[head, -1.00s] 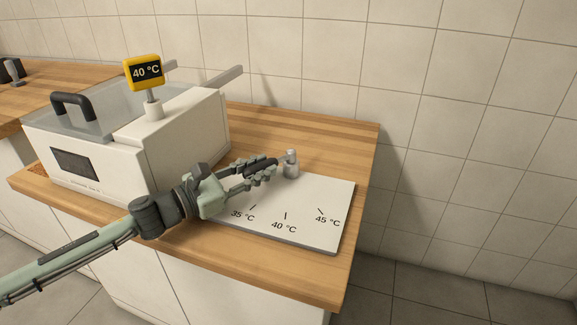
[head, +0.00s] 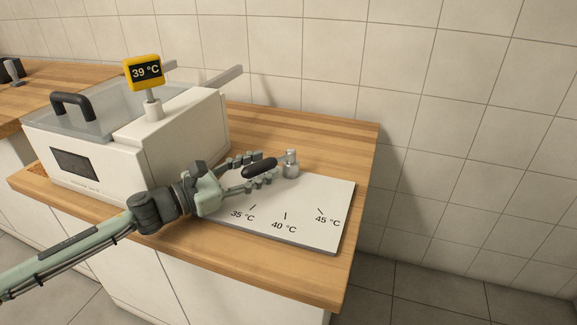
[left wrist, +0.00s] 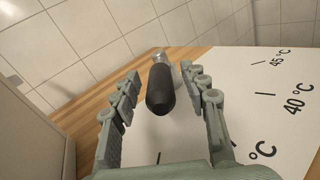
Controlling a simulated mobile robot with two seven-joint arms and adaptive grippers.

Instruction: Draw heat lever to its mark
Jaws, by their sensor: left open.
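The heat lever has a black handle (head: 259,167) and a silver pivot post (head: 291,168) at the back of the white dial plate (head: 318,192). The handle points left in the head view, away from the 35, 40 and 45 °C marks. My left gripper (head: 263,167) is open, with one finger on each side of the handle. In the left wrist view the handle (left wrist: 161,88) stands between the spread fingers, with a gap on both sides. My right gripper is not in view.
A white box-shaped machine (head: 185,130) with a clear lid stands left of the plate. Its yellow display (head: 144,72) reads 39 °C. The wooden counter (head: 330,135) is bare behind the plate, and a tiled wall (head: 330,60) rises behind it.

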